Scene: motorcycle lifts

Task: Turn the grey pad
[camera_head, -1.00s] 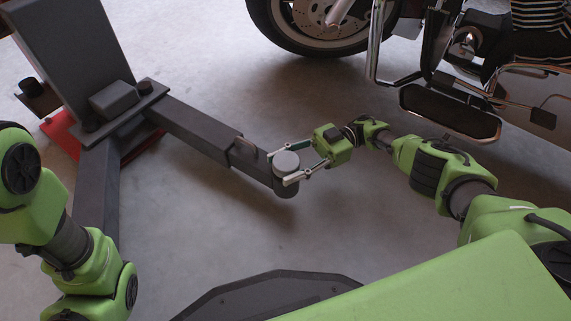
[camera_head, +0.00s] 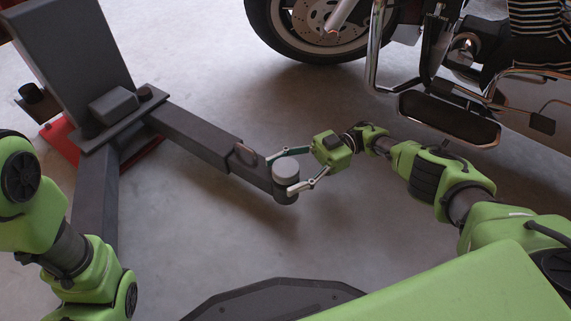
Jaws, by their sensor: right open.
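The grey pad (camera_head: 285,171) is a small round, light grey disc. It sits on the dark round end of a motorcycle lift's arm (camera_head: 190,137), near the middle of the view. My right gripper (camera_head: 279,174) reaches in from the right and is open. One finger lies along the pad's far side and the other along its near side, so the pad is between them. I cannot tell whether either finger touches it. My left arm shows at the left edge, but its gripper is out of view.
The lift's grey post (camera_head: 72,52) stands at the upper left, with a second lift arm (camera_head: 97,190) running toward me. A motorcycle wheel (camera_head: 305,30) and footboard (camera_head: 449,117) are at the upper right. Bare floor lies around the pad.

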